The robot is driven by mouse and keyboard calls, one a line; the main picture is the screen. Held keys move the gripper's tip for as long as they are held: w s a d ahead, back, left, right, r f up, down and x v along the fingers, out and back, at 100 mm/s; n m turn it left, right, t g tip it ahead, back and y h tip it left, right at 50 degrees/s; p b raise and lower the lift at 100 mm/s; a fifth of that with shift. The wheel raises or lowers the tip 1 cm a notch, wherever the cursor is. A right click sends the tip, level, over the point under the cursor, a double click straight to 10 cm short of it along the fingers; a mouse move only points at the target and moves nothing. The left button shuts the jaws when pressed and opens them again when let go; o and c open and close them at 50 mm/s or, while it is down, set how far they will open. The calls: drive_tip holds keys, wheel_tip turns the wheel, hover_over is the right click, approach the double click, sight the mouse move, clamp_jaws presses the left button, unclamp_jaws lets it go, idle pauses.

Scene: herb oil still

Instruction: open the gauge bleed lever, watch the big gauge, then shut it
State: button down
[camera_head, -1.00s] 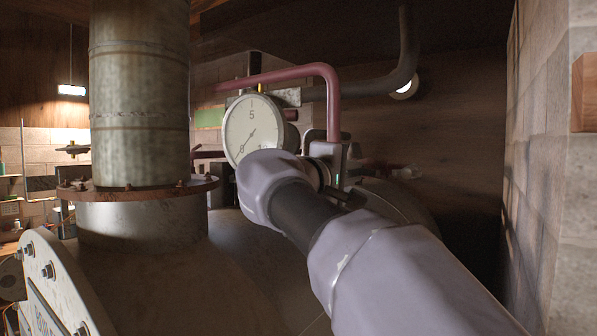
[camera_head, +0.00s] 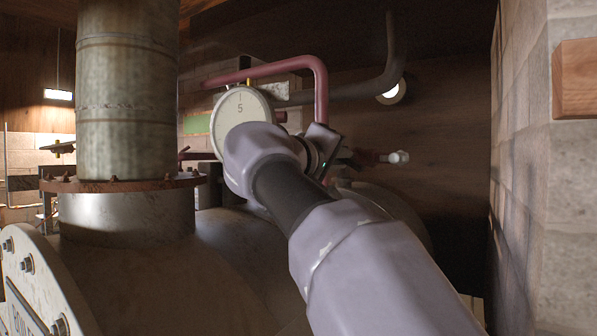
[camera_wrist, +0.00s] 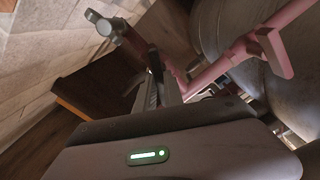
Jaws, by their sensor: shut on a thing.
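The big gauge (camera_head: 240,104) is a round white dial in the middle of the head view. My wrist covers its lower part, so the needle does not show. My gripper (camera_wrist: 157,78) is shut, its dark fingers reaching to the reddish pipework between a valve end and the pink pipe. The head view shows its tilted dark housing (camera_head: 321,143) just right of the gauge, with the fingertips hidden. The gauge bleed lever is hidden by the fingers and housing; it appears to be what they grip.
A red bent pipe (camera_head: 321,85) arches over my gripper. A red fitting with a pale end (camera_head: 399,157) sits to its right. A thick metal column (camera_head: 127,100) rises from the still body at left. A block wall (camera_head: 520,150) bounds the right side.

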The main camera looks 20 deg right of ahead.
drive_tip(key=m+b, duration=0.5)
drive_tip(key=m, duration=0.7)
idle(0.6)
drive_tip(key=c, duration=1.5)
unclamp_jaws()
drive_tip(key=shift+o, duration=0.2)
drive_tip(key=b+v, duration=0.2)
drive_tip(key=v, duration=1.5)
drive_tip(key=shift+a+b, duration=0.2)
drive_tip(key=shift+b, duration=0.1)
